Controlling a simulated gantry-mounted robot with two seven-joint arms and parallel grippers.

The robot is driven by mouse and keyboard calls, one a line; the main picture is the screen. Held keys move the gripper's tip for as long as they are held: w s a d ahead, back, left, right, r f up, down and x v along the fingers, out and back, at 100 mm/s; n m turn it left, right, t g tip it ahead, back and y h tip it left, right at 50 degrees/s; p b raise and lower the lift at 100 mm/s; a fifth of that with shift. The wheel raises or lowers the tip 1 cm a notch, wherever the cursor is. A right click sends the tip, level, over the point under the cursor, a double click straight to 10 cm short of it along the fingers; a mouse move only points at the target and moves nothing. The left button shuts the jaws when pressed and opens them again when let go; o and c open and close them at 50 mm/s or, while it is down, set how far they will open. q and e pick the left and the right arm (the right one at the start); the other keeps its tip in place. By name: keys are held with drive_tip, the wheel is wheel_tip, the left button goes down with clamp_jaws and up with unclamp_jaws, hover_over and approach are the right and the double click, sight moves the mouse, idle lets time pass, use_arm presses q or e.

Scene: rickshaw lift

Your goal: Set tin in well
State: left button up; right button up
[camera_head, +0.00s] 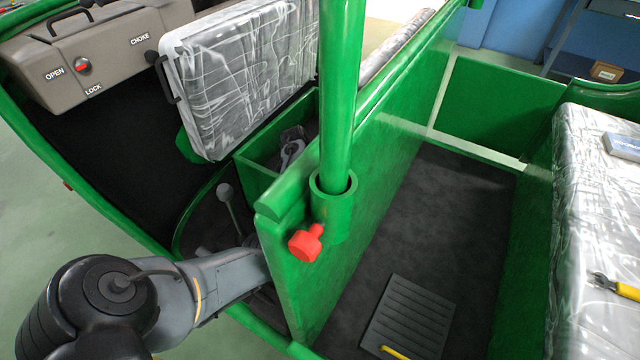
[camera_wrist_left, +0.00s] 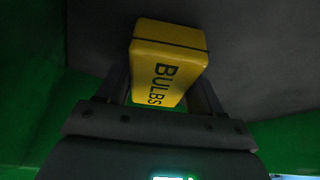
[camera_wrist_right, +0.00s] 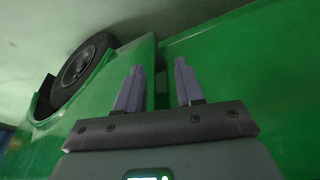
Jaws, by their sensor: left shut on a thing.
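A yellow tin marked BULBS (camera_wrist_left: 168,62) is held between the fingers of my left gripper (camera_wrist_left: 165,95) in the left wrist view. Dark grey and green surfaces surround it; I cannot tell whether the tin touches them. In the head view my left arm passes behind the green partition, and the tin is not seen there. The green-walled well (camera_head: 262,170) lies below the tipped-up, plastic-wrapped seat (camera_head: 240,75). A grey mechanical part (camera_head: 291,148) shows inside it; I cannot tell what it is. My right gripper (camera_wrist_right: 160,88) is open and empty in the right wrist view, near green bodywork.
A green post (camera_head: 341,90) with a red knob (camera_head: 306,243) stands at the partition (camera_head: 375,190). A lever (camera_head: 228,205) rises beside the well. Yellow-handled pliers (camera_head: 615,287) lie on the wrapped rear seat. A wheel (camera_wrist_right: 82,66) shows in the right wrist view.

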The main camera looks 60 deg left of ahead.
use_arm(q)
drive_tip(key=shift+f, duration=0.1)
drive_tip(key=o, duration=1.2)
drive_tip(key=shift+s+f, duration=0.1)
drive_tip(key=shift+f, duration=0.05)
drive_tip(key=p+v, duration=0.2)
drive_tip(key=v, duration=0.1)
drive_tip(key=p+v, duration=0.2)
drive_tip(key=v, duration=0.2)
drive_tip(key=p+v, duration=0.2)
drive_tip(key=v, duration=0.2)
drive_tip(key=shift+w+d+p, duration=0.1)
drive_tip(key=shift+w+p, duration=0.2)
drive_tip(key=shift+p, duration=0.1)
drive_tip(key=shift+s+r+p, duration=0.25)
drive_tip(key=shift+r+p, duration=0.05)
drive_tip(key=shift+r, duration=0.5)
